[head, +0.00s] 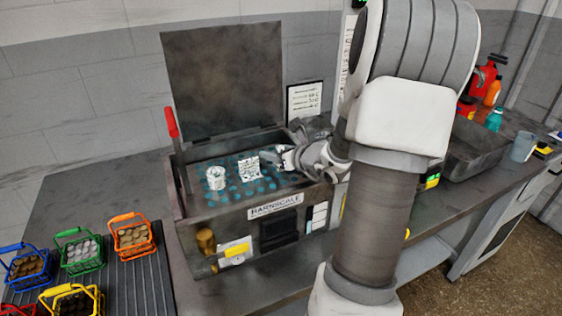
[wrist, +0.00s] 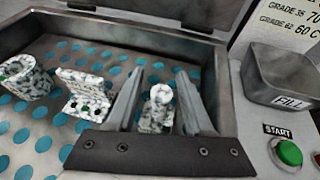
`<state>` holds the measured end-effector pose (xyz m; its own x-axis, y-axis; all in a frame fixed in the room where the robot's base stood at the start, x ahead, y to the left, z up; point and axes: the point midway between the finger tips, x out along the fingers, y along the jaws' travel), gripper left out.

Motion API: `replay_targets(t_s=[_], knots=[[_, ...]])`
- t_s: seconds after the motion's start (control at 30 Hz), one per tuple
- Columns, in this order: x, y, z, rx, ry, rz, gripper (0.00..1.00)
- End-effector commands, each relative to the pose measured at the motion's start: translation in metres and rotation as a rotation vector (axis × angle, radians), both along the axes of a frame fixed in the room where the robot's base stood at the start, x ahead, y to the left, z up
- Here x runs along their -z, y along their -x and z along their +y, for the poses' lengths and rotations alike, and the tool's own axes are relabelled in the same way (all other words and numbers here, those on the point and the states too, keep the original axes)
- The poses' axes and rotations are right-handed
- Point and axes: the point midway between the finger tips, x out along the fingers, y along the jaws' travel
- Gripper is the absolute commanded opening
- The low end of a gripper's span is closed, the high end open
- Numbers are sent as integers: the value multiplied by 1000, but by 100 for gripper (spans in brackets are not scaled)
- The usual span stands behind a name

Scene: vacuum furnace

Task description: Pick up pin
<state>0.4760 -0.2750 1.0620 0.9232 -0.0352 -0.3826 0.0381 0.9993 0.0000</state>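The furnace (head: 232,238) stands open on the bench, its floor patterned with blue dots. In the wrist view, a small white speckled part with a round top (wrist: 157,112), seemingly the pin, stands on this floor between the two fingers of my gripper (wrist: 160,82). The fingers are apart, with a visible gap on each side of the part. In the head view my gripper (head: 281,157) is low over the right side of the chamber and mostly hides that part. A speckled block (wrist: 84,92) and a speckled hollow cylinder (wrist: 24,78) stand to the left.
The raised lid (head: 225,80) stands behind the chamber. A grey bin marked FILL (wrist: 280,78) and a green START button (wrist: 288,152) are on the right. Coloured baskets of small parts, one of them green (head: 80,252), stand at the left. A red-handled lever (head: 171,122) rises at the chamber's left.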

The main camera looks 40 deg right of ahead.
Motion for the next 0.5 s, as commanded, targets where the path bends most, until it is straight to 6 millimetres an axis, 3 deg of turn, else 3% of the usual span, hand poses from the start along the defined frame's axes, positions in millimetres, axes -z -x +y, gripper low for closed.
replay_targets(t_s=[0.03,0.27,0.5], knots=[[0,0,0,0,0,0,41],[0,0,0,0,0,0,0],[0,0,0,0,0,0,0]])
